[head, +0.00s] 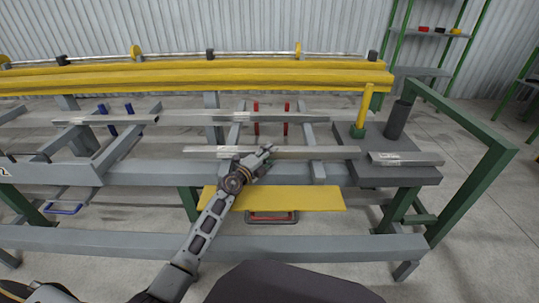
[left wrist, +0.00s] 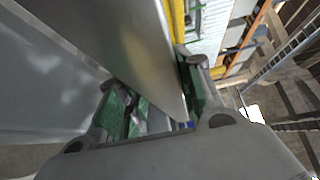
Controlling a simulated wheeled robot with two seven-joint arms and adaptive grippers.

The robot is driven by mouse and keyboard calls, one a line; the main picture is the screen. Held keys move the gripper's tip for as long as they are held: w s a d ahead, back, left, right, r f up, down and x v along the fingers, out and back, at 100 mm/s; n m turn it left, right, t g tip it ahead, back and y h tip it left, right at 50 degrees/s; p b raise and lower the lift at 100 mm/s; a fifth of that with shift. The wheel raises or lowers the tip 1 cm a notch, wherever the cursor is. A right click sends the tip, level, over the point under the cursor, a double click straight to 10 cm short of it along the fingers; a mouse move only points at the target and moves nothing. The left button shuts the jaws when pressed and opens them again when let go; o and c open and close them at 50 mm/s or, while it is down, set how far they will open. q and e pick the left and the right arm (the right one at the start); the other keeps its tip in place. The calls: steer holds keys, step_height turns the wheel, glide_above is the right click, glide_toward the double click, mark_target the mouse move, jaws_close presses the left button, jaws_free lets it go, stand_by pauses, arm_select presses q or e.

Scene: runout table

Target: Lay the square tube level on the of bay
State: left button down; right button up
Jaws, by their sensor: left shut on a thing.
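A long grey square tube (head: 320,153) lies across the middle of the head view, roughly level, over the front of the runout table. My left gripper (head: 266,153) is shut on it, left of the dark plate. In the left wrist view the tube (left wrist: 135,45) runs between the two fingers of the gripper (left wrist: 155,100). I cannot tell whether its underside touches the rails. The bays show a pair of red posts (head: 256,127) and a pair of blue posts (head: 129,109). My right gripper is not in view.
Other grey tubes lie at the back left (head: 105,120), the back middle (head: 270,117) and on the dark plate (head: 405,158) at the right. A dark cylinder (head: 397,120) and a yellow post (head: 363,108) stand there. Yellow beams (head: 200,75) run along the back.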

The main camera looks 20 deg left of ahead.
arm_select(q)
steer(key=shift+f, duration=0.1)
steer(key=c, duration=1)
jaws_free()
steer(key=shift+f, duration=0.15)
steer(key=shift+o, duration=0.2)
steer(key=shift+r, duration=0.5)
steer(key=p+v, duration=0.3)
steer(key=v, duration=0.9)
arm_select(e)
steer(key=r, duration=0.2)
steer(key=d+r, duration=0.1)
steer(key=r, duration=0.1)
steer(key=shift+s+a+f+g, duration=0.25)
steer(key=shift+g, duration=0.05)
arm_select(q)
steer(key=shift+s, duration=0.15)
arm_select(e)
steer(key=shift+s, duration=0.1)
